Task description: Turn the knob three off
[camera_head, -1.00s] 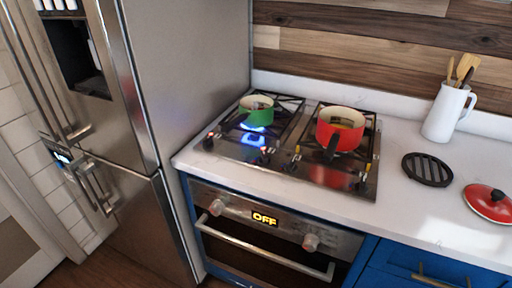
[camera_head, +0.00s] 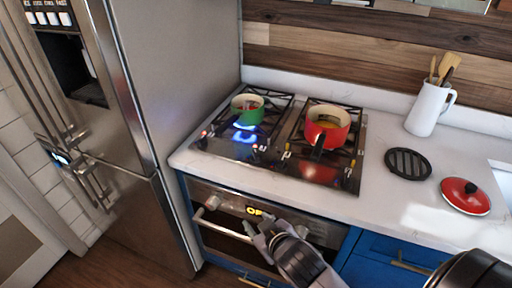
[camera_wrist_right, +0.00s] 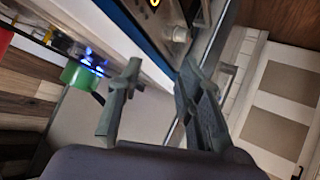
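The gas cooktop (camera_head: 225,155) has several small knobs along its front edge, such as one front knob (camera_head: 254,148); I cannot tell which is number three. Blue flames (camera_head: 244,138) burn at the front left burner and under the green pot (camera_head: 247,106). My right gripper (camera_head: 258,226) is in front of the oven's display, below the cooktop edge, and hides part of the oven's front. In the right wrist view (camera_wrist_right: 160,72) its two fingers are apart with nothing between them. An oven knob (camera_wrist_right: 181,35) shows beyond the fingers. My left gripper is out of view.
A red pot (camera_head: 328,127) stands on the right burners. The steel fridge (camera_head: 185,90) stands close on the left. A white jug (camera_head: 428,108), black trivet (camera_head: 408,163) and red lid (camera_head: 465,195) rest on the counter (camera_head: 385,205). The oven handle (camera_head: 222,230) sticks out below.

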